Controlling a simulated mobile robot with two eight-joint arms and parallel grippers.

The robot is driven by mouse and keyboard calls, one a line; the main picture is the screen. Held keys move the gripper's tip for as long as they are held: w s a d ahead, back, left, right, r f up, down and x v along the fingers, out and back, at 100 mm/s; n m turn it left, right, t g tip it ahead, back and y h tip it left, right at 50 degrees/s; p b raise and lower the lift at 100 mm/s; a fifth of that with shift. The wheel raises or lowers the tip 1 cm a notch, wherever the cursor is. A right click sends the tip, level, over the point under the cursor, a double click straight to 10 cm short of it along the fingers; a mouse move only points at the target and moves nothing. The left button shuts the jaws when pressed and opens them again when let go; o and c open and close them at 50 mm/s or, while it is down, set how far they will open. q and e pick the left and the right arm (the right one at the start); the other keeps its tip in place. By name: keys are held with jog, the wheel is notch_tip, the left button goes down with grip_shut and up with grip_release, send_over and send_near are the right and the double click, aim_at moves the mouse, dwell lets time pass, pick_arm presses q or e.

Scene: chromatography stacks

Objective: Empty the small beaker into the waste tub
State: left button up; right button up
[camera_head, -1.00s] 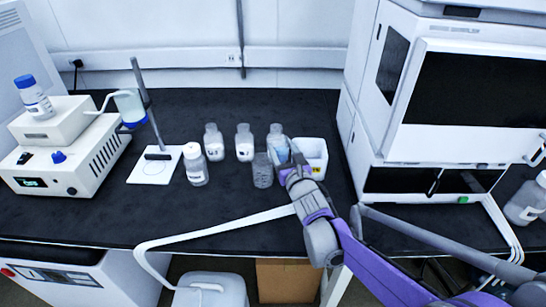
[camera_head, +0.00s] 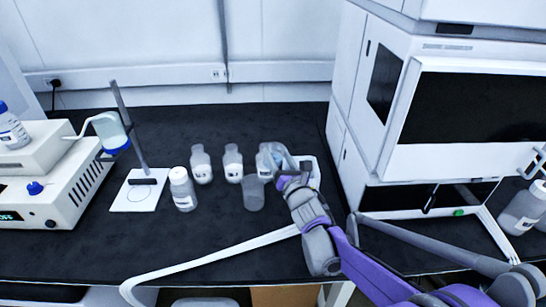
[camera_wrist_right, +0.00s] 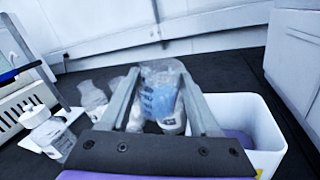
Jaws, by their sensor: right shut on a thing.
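The small beaker is a clear vessel with bluish contents, seen in the right wrist view (camera_wrist_right: 160,90) between the fingers of my right gripper (camera_wrist_right: 163,95). In the head view the beaker (camera_head: 281,156) is partly hidden behind my right gripper (camera_head: 287,172), which is shut on it above the bench. The waste tub is a white open box (camera_head: 315,170) just right of the gripper, partly hidden by it. It also shows at the right of the wrist view (camera_wrist_right: 268,125). I cannot tell the beaker's exact tilt. My left gripper is not in view.
A grey beaker (camera_head: 253,194) stands close left of my gripper. Labelled bottles (camera_head: 201,165), (camera_head: 233,164), (camera_head: 182,190) stand further left, near a stand (camera_head: 139,192). A large white instrument (camera_head: 440,130) blocks the right. The bench front is mostly clear.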

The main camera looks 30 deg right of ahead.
jog(key=shift+d+m, duration=0.25)
jog(key=shift+m, duration=0.05)
jog(key=shift+s+d+m, duration=0.2)
jog(key=shift+d+m, duration=0.25)
jog(key=shift+m, duration=0.15)
jog(key=shift+d+f+m, duration=0.1)
jog(key=shift+m, duration=0.5)
jog(key=shift+m+t, duration=0.3)
jog(key=shift+m, duration=0.3)
jog(key=shift+f+m+h, duration=0.15)
jog(key=shift+m+h, duration=0.25)
jog(key=shift+m, duration=0.2)
